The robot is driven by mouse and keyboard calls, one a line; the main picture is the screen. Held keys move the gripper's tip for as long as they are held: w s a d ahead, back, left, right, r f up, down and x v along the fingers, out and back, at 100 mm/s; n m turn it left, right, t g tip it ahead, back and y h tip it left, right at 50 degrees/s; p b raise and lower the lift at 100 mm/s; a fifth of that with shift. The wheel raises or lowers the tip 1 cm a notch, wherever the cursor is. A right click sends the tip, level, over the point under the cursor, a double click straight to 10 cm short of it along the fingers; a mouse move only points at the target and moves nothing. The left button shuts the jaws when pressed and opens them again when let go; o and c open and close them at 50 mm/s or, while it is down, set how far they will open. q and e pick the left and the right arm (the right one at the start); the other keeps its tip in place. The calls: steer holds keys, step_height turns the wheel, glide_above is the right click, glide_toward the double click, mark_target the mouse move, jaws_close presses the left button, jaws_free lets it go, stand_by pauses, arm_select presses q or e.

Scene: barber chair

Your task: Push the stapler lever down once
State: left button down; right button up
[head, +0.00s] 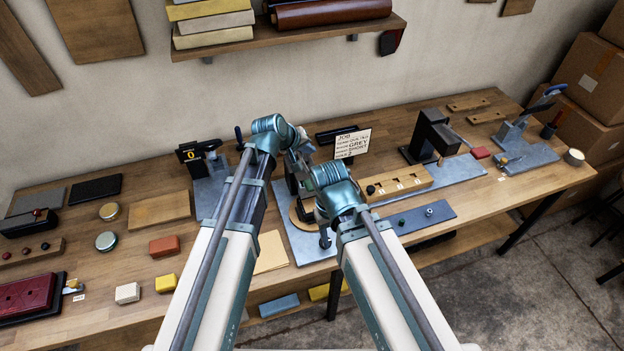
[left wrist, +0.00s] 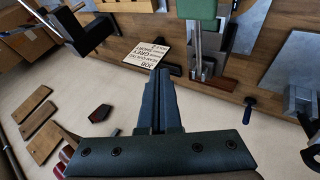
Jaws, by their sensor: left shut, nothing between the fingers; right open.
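My left gripper (head: 302,158) is over the middle of the workbench, partly hidden by the arms in the head view. In the left wrist view its fingers (left wrist: 158,82) are shut, with nothing between them. My right gripper (head: 325,238) is lower, near the front edge of the middle grey plate; its jaws are hard to make out. I cannot tell for certain which device is the stapler. A device with a green block (left wrist: 196,10) and metal posts is ahead of the left fingers, apart from them. The head view mostly hides the middle device behind my arms.
A job card (head: 352,143) stands behind the arms. A black post press (head: 432,135) and wooden tray (head: 398,183) are to the right. A lever device (head: 515,130) is at far right. A counter marked 0 (head: 190,156) is left. A shelf (head: 290,33) hangs above.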

mark_target(311, 180)
arm_select(q)
steer(key=shift+s+d+f+b, duration=0.1)
steer(key=shift+s+f+b, duration=0.1)
steer(key=shift+f+b, duration=1.05)
steer(key=shift+s+d+f+b, duration=0.1)
steer(key=shift+s+f+b, duration=0.1)
steer(key=shift+f+b, duration=1)
steer(key=shift+s+f+b, duration=0.2)
steer(key=shift+f+b, duration=0.85)
steer(key=shift+f, duration=0.35)
steer(key=shift+f, duration=0.1)
steer(key=shift+f+b, duration=0.3)
steer(key=shift+b, duration=0.1)
steer(key=shift+s+d+f+b, duration=0.1)
steer(key=shift+s+f+b, duration=0.1)
steer(key=shift+f+b, duration=0.6)
steer(key=shift+s+f+b, duration=0.15)
steer(key=shift+f+b, duration=0.6)
steer(key=shift+r, duration=0.15)
stand_by(0.7)
steer(key=shift+w+r+p, duration=0.15)
steer(key=shift+r+p, duration=0.8)
steer(key=shift+p, duration=0.05)
steer(key=shift+w+r+p, duration=0.15)
steer(key=shift+r+p, duration=0.75)
steer(key=shift+p, duration=0.1)
